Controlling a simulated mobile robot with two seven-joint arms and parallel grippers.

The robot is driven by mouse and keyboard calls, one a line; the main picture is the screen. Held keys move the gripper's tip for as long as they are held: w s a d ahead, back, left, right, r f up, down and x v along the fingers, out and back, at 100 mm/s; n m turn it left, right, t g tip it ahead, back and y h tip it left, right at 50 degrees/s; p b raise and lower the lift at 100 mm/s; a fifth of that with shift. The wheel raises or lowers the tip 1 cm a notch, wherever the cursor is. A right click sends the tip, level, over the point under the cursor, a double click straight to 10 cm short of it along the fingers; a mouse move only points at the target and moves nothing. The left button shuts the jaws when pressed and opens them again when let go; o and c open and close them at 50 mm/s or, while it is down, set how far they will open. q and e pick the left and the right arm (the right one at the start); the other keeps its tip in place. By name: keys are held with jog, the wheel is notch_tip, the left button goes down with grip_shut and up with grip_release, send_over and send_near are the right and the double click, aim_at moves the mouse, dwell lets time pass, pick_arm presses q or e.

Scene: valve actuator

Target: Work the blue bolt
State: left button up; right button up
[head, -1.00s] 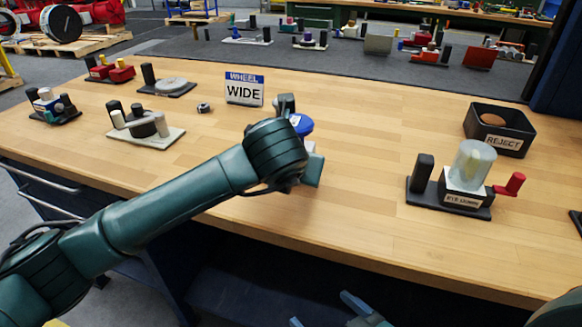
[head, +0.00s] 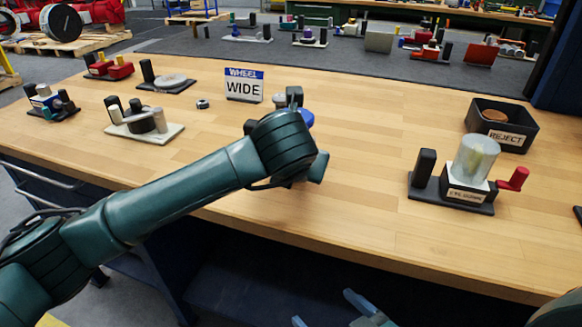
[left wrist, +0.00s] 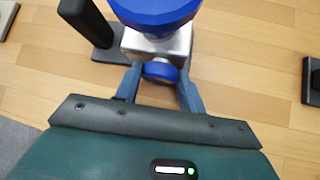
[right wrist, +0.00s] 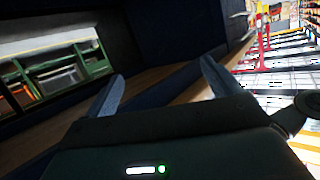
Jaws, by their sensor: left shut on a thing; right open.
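The blue bolt (left wrist: 161,71) sits on the near side of a silver metal block (left wrist: 150,46), below a larger blue wheel (left wrist: 155,8). My left gripper (left wrist: 160,88) has its fingers on either side of the bolt and is shut on it. In the head view my left wrist covers most of this device, and only part of the blue wheel (head: 307,118) shows; the bolt is hidden there. My right gripper (head: 326,308) is open and empty, low in front of the bench. Its two spread fingers show in the right wrist view (right wrist: 160,85).
A sign reading WHEEL WIDE (head: 244,85) stands behind the device. A labelled fixture with a clear cylinder and red handle (head: 513,180) and a REJECT bin (head: 507,136) are at right. Several fixtures stand at left. The bench between is clear.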

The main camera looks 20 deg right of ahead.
pick_arm(q)
jog(key=shift+d+f+t+y+b, duration=0.1)
jog(key=shift+f+t+y+b, duration=0.25)
jog(key=shift+b, duration=0.4)
jog(key=m+t+y+b, duration=0.1)
jog(key=b, duration=0.2)
jog(key=shift+s+d, duration=0.1)
jog(key=shift+r+y, duration=0.2)
jog(key=shift+y, duration=0.05)
pick_arm(e)
jog(key=shift+n+y, duration=0.3)
jog(key=shift+n, duration=0.6)
jog(key=f, duration=0.2)
jog(key=a+f, duration=0.1)
jog(key=f, duration=0.1)
jog(key=shift+w+a, duration=0.1)
jog(key=shift+w, duration=0.15)
pick_arm(q)
jog(key=o, duration=1)
pick_arm(e)
jog(key=shift+f, duration=0.1)
pick_arm(q)
jog(key=shift+r, duration=0.1)
pick_arm(e)
jog(key=shift+s, duration=0.1)
